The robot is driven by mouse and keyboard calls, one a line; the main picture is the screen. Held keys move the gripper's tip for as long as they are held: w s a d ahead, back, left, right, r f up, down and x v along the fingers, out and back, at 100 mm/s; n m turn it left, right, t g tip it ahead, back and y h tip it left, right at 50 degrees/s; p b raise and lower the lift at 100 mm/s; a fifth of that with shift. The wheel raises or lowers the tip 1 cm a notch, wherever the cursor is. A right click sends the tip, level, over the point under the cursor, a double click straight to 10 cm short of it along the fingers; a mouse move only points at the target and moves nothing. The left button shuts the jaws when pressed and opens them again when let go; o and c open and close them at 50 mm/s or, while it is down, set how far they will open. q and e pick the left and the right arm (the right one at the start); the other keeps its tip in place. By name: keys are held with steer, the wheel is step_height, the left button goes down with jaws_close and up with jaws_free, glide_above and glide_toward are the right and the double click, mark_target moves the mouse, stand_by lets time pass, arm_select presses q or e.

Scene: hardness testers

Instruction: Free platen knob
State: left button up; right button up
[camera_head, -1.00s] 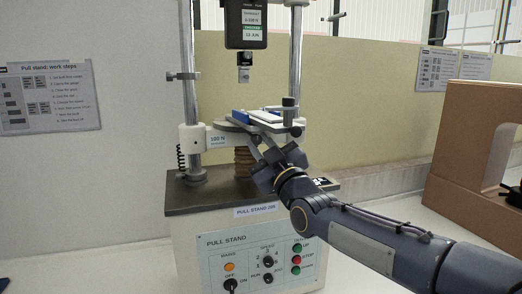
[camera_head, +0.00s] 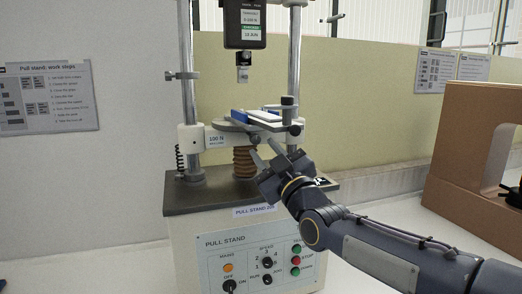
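I cannot tell for certain which is the platen knob. My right gripper (camera_head: 265,151) is just below and in front of the front knob, its two fingers apart and nothing between them. It looks clear of the knob. My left gripper is out of view.
A white sample with blue ends (camera_head: 262,117) lies on the platen, beside an upright dark post (camera_head: 288,106). A force gauge (camera_head: 245,22) hangs above. Buttons and dials line the front panel. A brown box frame (camera_head: 460,150) stands at right.

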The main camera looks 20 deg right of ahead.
steer(key=v, duration=0.5)
steer(key=shift+b, duration=0.4)
steer(key=s+d+f+m+g+h+p, duration=0.2)
steer(key=s+d+f+m+g+p, duration=0.25)
steer(key=s+f+g, duration=0.4)
steer(key=s+a+f+m+g+p, duration=0.3)
steer(key=s+f+m+g, duration=0.3)
steer(key=s+f, duration=1)
steer(key=s+g, duration=0.1)
steer(key=s, duration=0.2)
steer(key=shift+s+f+y, duration=0.2)
steer(key=shift+s+y, duration=0.05)
steer(key=shift+y, duration=0.15)
